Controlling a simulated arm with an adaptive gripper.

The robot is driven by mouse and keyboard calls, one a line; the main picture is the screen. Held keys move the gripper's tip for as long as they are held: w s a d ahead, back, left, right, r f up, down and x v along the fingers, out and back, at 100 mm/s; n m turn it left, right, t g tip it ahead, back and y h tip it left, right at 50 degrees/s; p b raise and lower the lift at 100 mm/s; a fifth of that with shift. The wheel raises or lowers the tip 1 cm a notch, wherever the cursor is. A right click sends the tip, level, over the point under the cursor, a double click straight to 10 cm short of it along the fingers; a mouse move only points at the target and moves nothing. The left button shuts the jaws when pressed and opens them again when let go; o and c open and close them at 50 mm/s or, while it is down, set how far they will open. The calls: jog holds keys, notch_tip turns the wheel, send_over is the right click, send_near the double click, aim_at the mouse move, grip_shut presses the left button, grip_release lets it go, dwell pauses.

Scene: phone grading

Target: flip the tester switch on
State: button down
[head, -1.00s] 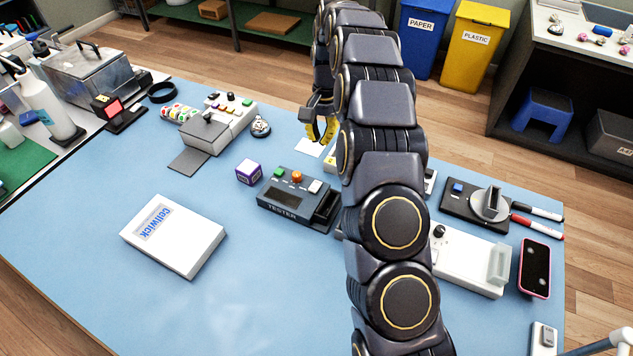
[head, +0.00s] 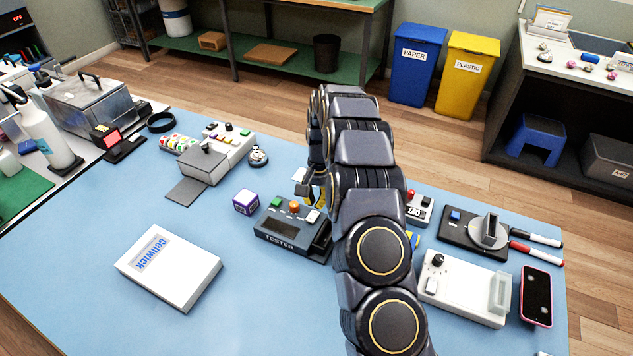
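The tester (head: 283,240) is a dark grey box labelled TESTER near the middle of the blue table. I cannot tell whether the switch is on or off. My gripper (head: 312,193) is just behind the tester's right part, close to the white switch. A bit of its yellow finger shows; the rest is hidden behind my arm. I cannot see whether it touches the switch or how far its fingers are apart.
A purple-white cube (head: 246,201) sits left of the tester. A white Cellwick box (head: 168,266) lies front left. A white device (head: 468,288), a black device with a round disc (head: 484,231) and a pink-edged phone (head: 536,295) are at right. The front middle is clear.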

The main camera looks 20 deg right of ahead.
aim_at(313, 221)
jog(key=shift+s+a+f, duration=0.1)
jog(key=shift+a+f, duration=0.05)
jog(key=shift+f, duration=0.95)
jog(key=shift+s+a+f, duration=0.1)
jog(key=shift+f, duration=0.95)
jog(key=shift+s+a+f+t+h, duration=0.1)
jog(key=shift+s+f+t+h, duration=0.1)
jog(key=shift+f+t+h, duration=0.25)
jog(key=shift+s+a+f, duration=0.15)
jog(key=shift+f, duration=0.05)
